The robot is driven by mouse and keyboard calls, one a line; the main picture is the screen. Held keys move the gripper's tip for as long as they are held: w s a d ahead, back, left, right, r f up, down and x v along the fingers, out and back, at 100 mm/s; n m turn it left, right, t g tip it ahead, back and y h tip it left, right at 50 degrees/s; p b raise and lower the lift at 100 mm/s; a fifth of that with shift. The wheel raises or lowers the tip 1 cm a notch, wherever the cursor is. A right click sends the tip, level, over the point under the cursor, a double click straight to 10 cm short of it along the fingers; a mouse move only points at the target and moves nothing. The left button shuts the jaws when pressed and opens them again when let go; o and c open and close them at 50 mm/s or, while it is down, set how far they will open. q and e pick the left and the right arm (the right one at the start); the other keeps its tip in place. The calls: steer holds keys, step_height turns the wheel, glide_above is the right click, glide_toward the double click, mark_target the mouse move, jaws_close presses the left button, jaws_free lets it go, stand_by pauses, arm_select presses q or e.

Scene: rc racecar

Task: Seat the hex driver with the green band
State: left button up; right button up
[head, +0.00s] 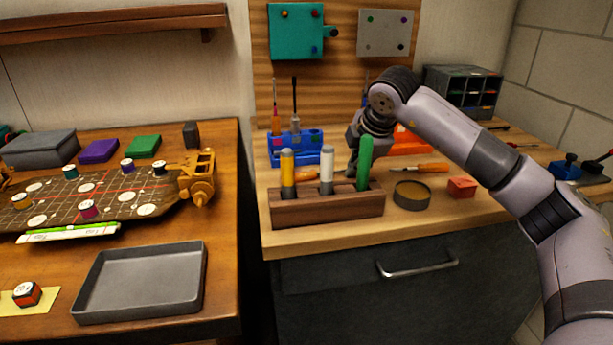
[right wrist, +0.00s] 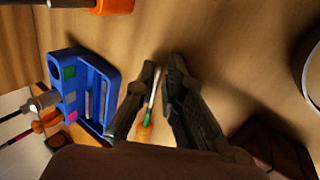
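The driver with the green band (right wrist: 144,132) shows in the right wrist view, with an orange handle, green near the collar and a thin pale shaft. It appears between the fingers of my right gripper (right wrist: 163,68), with a gap beside the shaft. I cannot tell its height above the bench; part of its handle is hidden. In the head view my right gripper (head: 362,147) is low over the bench, partly behind the green marker. The blue tool stand (head: 297,157) is left of it, holding upright drivers; the stand also shows in the wrist view (right wrist: 72,65). My left gripper is out of view.
A wooden rack (head: 330,208) with yellow, white and green markers stands in front of my right gripper. A round dish (head: 411,196), an orange-handled tool (head: 428,168) and an orange-red block (head: 462,187) lie to the right. A gap separates the bench from the left table.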

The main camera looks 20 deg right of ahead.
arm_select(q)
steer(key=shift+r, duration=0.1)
arm_select(e)
steer(key=shift+c, duration=0.5)
jaws_close()
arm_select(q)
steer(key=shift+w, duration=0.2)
arm_select(e)
steer(key=shift+r, duration=0.1)
